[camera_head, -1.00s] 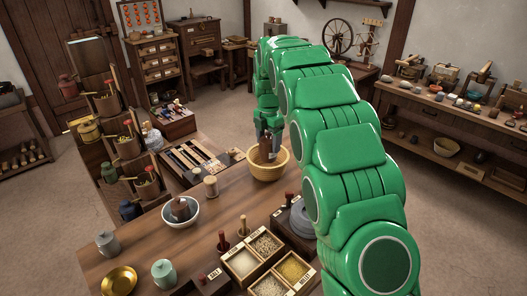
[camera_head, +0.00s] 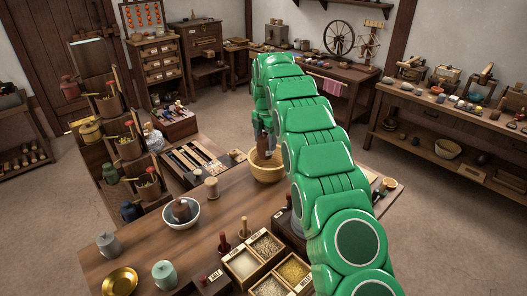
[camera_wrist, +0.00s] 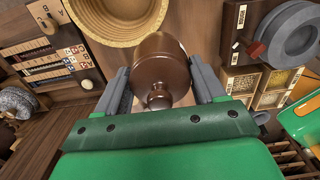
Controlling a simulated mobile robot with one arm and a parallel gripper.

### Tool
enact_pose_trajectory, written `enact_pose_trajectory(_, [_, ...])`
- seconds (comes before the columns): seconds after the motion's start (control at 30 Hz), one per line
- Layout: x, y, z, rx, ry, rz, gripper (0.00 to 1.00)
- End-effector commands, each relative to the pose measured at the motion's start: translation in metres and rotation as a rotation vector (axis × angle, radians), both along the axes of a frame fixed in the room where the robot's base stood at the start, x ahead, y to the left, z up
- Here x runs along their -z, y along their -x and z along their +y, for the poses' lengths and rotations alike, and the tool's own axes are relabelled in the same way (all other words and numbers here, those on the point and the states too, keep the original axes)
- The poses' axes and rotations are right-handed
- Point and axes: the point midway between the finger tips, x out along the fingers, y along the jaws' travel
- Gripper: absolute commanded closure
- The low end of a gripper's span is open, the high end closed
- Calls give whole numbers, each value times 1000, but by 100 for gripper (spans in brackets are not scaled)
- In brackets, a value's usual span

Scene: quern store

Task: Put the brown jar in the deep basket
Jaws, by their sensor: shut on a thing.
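The brown jar (camera_wrist: 162,65) is glossy and dark, and it sits between the two grey fingers of my gripper (camera_wrist: 164,88) in the wrist view. My gripper (camera_head: 264,142) is shut on it. The deep basket (camera_head: 266,170) is a yellow woven one on the wooden table in the head view. The jar is at the basket's opening there, partly hidden by my gripper, and I cannot tell how low it hangs. In the wrist view the basket (camera_wrist: 90,25) shows at the top, beyond the jar.
A white bowl (camera_head: 180,220) holding a brown thing, a wooden pot (camera_head: 212,188), grey-green jars and a brass dish (camera_head: 119,281) stand on the table. Labelled grain boxes (camera_head: 268,262) are at the front. A tool tray (camera_head: 195,160) lies left of the basket.

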Motion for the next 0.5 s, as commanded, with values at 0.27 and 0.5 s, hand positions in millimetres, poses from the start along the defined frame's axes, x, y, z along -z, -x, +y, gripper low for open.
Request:
enact_pose_trajectory(0.27, [22,-17,4,0,0,1,76])
enact_pose_trajectory(0.5, [38,-28,7,-1,1,4,76])
